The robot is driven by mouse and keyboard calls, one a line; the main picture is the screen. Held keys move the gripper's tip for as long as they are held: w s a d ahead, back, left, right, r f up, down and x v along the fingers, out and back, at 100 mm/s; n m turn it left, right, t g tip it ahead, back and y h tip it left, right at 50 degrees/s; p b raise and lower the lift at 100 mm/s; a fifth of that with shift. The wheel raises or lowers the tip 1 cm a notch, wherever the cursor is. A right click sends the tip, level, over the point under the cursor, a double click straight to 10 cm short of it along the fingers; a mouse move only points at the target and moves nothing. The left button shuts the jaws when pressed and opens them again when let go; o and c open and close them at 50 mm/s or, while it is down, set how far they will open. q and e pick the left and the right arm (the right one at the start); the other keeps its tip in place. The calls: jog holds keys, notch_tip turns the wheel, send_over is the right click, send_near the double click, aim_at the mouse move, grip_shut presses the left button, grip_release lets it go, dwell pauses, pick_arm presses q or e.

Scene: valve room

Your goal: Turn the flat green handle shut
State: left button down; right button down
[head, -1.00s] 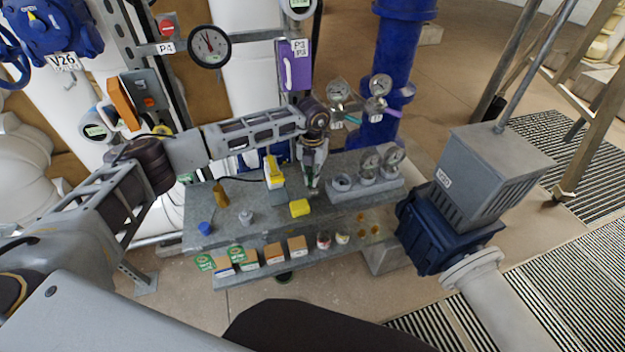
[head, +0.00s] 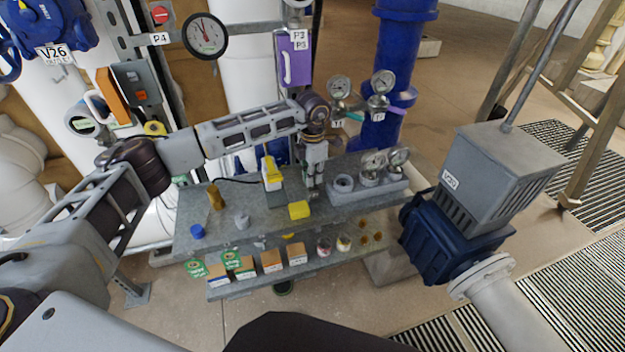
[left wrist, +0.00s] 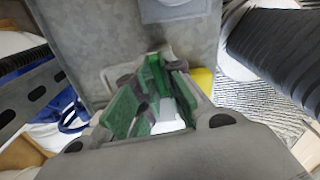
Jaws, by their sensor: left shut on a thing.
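My left gripper (head: 314,190) reaches down to the grey bench, just left of the grey block with gauges. In the left wrist view its fingers (left wrist: 160,112) are closed in, with green surfaces on and between them. I cannot tell there which green is finger pad and which is a handle. The thing held is mostly hidden by the fingers. A flat blue-green lever (head: 355,117) shows on the pipework behind the bench, under a gauge and apart from the gripper. My right gripper is not in view.
On the bench (head: 240,198), a yellow block (head: 299,210) and a yellow-topped device (head: 270,172) stand close to the gripper. The gauge block (head: 368,190) is on its right. A blue pump (head: 450,238) stands right of the bench.

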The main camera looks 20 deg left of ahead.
pick_arm(q)
jog(key=shift+m+b, duration=0.35)
jog(key=shift+m, duration=0.55)
jog(key=c, duration=1.5)
grip_release()
jog(key=shift+r, duration=6.05)
jog(key=shift+f, duration=0.1)
